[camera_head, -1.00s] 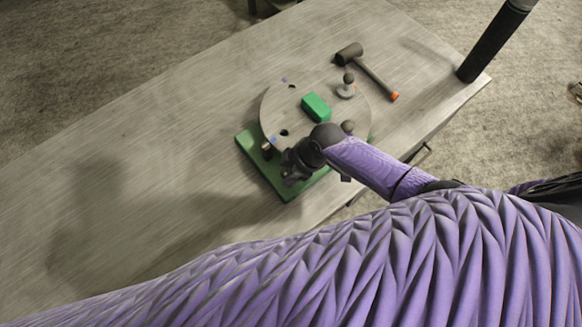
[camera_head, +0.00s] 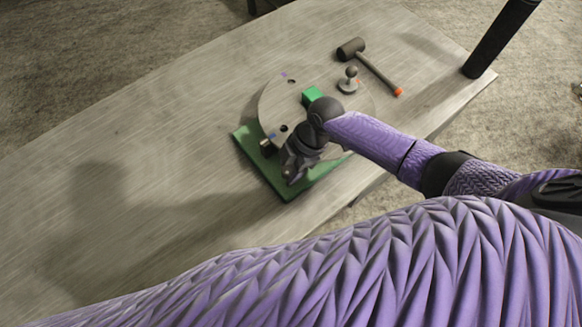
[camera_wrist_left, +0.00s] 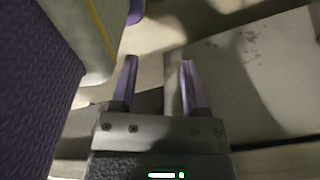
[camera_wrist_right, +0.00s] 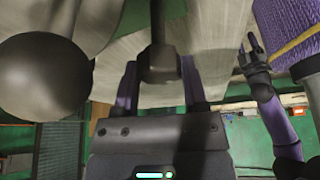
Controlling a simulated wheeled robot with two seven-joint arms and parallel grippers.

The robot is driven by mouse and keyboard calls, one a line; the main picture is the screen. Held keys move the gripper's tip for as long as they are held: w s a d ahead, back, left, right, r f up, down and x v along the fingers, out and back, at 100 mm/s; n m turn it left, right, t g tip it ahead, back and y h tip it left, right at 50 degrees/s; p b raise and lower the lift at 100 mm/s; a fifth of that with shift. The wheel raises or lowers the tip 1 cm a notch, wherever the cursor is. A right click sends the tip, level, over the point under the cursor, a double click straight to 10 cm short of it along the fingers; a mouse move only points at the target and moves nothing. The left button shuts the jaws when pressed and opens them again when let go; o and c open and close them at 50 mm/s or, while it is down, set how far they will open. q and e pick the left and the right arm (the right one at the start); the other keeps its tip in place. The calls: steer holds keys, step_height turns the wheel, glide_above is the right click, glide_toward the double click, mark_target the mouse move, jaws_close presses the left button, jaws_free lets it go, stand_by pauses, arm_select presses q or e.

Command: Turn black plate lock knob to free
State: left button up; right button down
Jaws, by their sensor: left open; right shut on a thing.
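My right gripper (camera_head: 293,173) is over the near edge of the round grey plate (camera_head: 270,105) on its green base (camera_head: 262,172). In the right wrist view the right gripper (camera_wrist_right: 160,70) is shut on a dark knob (camera_wrist_right: 158,62), which shows between its fingers and looks like the black lock knob. In the head view the gripper hides this knob, so its turn angle cannot be told. My left gripper (camera_wrist_left: 158,70) is open and empty in the left wrist view. It also shows in the right wrist view (camera_wrist_right: 250,50).
A green block (camera_head: 311,96) and a ball-topped grey knob (camera_head: 349,80) stand on the plate. A small dark post (camera_head: 268,148) is at its left edge. A mallet (camera_head: 370,65) lies behind. A large dark ball (camera_wrist_right: 42,75) is close to the right wrist. The table's left side is clear.

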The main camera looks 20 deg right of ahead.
steer(key=n+g+b, duration=0.1)
steer(key=n+b, duration=0.1)
steer(key=shift+f+n, duration=0.2)
steer(key=shift+n, duration=0.2)
steer(key=n+g+h+b, duration=0.1)
steer(key=n+b, duration=0.1)
steer(key=n, duration=0.1)
steer(key=shift+w+n, duration=0.1)
steer(key=shift+n, duration=0.2)
steer(key=n+g+h+b, duration=0.1)
steer(key=n+b, duration=0.1)
steer(key=n, duration=0.1)
steer(key=shift+a+r, duration=0.1)
steer(key=shift+n+g+h+b, duration=0.3)
steer(key=shift+n+g+b, duration=0.1)
steer(key=shift+n, duration=0.8)
steer(key=shift+r, duration=0.1)
